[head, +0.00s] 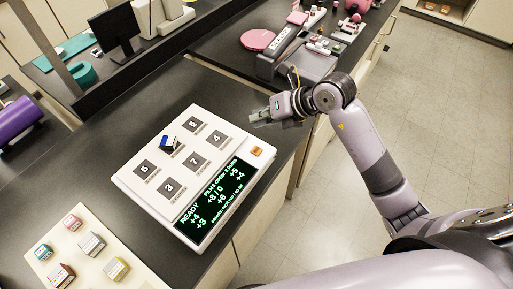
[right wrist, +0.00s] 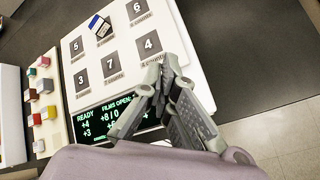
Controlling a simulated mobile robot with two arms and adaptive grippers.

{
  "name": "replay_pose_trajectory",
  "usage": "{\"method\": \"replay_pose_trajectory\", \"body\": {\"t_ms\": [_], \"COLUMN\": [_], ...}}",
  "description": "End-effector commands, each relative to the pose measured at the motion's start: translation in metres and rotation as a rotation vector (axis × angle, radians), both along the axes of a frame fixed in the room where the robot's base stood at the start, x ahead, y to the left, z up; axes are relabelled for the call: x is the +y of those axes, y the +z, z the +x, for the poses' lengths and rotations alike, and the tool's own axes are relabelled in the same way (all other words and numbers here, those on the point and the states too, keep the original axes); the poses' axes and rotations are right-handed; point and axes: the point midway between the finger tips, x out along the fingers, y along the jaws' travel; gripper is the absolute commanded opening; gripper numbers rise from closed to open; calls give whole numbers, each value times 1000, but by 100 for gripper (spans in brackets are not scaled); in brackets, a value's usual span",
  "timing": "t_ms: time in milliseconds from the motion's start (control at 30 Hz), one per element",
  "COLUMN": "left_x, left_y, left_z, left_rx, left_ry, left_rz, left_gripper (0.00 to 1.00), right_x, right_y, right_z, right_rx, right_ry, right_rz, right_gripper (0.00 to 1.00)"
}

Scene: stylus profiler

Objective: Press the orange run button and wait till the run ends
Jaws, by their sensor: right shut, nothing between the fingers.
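The orange run button (head: 257,152) sits at the right end of the white profiler panel (head: 129,181), beside its dark screen (head: 213,205). The screen (right wrist: 92,122) reads READY with green numbers in both views. My right gripper (head: 256,118) is shut and empty, above the black bench, beyond the button and apart from it. In the right wrist view its fingers (right wrist: 166,78) come together over the panel's edge, and the button is hidden there. My left gripper is not in view.
A blue and white block (head: 170,146) lies on the panel among numbered squares. A cream tray (head: 92,268) with several coloured blocks is at lower left. A monitor (head: 117,30) and a pink disc (head: 258,40) stand farther back. Bench is clear behind the panel.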

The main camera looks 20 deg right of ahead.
Motion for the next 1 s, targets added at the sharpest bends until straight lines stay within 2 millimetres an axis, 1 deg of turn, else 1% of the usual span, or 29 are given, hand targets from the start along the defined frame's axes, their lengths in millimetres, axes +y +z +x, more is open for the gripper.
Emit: {"method": "replay_pose_trajectory", "body": {"t_ms": [300, 467, 667, 1000], "left_x": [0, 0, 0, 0], "left_y": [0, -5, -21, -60], "left_z": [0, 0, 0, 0], "left_rx": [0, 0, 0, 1], "left_ry": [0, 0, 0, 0], "left_rz": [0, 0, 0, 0], "left_gripper": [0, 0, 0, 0], "right_x": [0, 0, 0, 0], "right_y": [-1, -6, -26, -75], "right_z": [0, 0, -1, -1], "right_rx": [1, 1, 2, 2], "right_ry": [0, 0, 0, 0], "right_rz": [-2, -1, 0, -2], "right_gripper": [0, 0, 0, 0]}}
